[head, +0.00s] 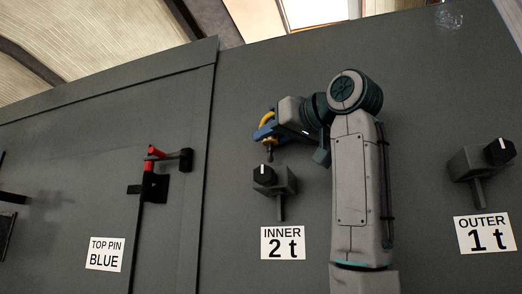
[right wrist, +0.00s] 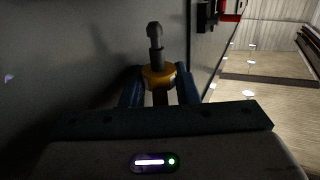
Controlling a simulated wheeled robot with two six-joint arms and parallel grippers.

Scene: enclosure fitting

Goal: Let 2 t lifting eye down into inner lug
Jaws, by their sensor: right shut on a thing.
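My right gripper (head: 264,133) is shut on the yellow lifting eye (head: 268,118). The eye's dark shank points down, with its tip just above the inner lug (head: 281,184) in the head view. The lug is a grey block on the wall with a black knob-like part, above the label "INNER 2 t" (head: 283,243). I cannot tell whether the shank is lined up with the lug in depth. In the right wrist view the eye's orange collar (right wrist: 158,75) sits between the blue fingers, its shank pointing away. My left gripper is not in view.
The outer lug (head: 481,172), labelled "OUTER 1 t" (head: 484,233), is at the right. A red pin (head: 151,159) is in a black bracket at the left, above the label "TOP PIN BLUE" (head: 105,254). The grey wall (head: 240,80) stands close behind.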

